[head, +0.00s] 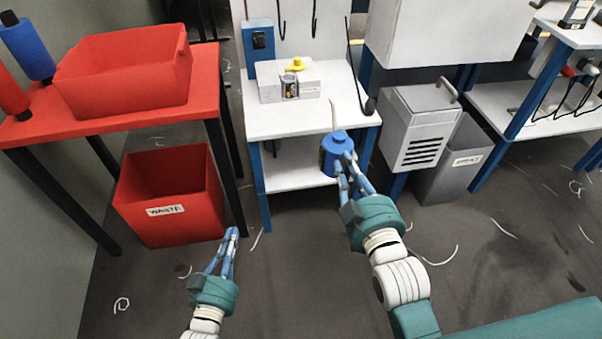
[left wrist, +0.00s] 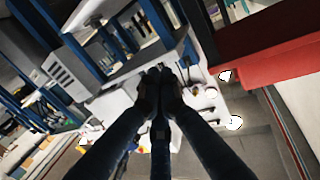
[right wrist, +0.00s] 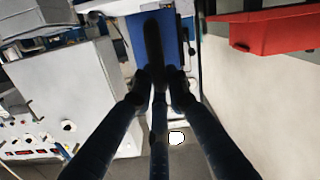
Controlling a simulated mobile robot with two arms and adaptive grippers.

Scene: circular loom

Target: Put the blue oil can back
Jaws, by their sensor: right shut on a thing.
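The blue oil can (head: 330,160), with its thin pale spout pointing up, is in the head view in front of the white table's right front corner. My right gripper (head: 345,166) is shut on it from the near side and covers part of its body. The can looks roughly upright. In the right wrist view a blue surface lies behind the dark fingers; I cannot tell whether it is the can. My left gripper (head: 231,236) is low in front of the red bin, its fingers together and empty.
The white table (head: 268,121) carries a light grey block (head: 309,74) with a yellow-topped item. A red waste bin (head: 170,224) stands under a red table (head: 204,89). A grey vented box (head: 415,125) is to the right. A dark hook hangs near the can.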

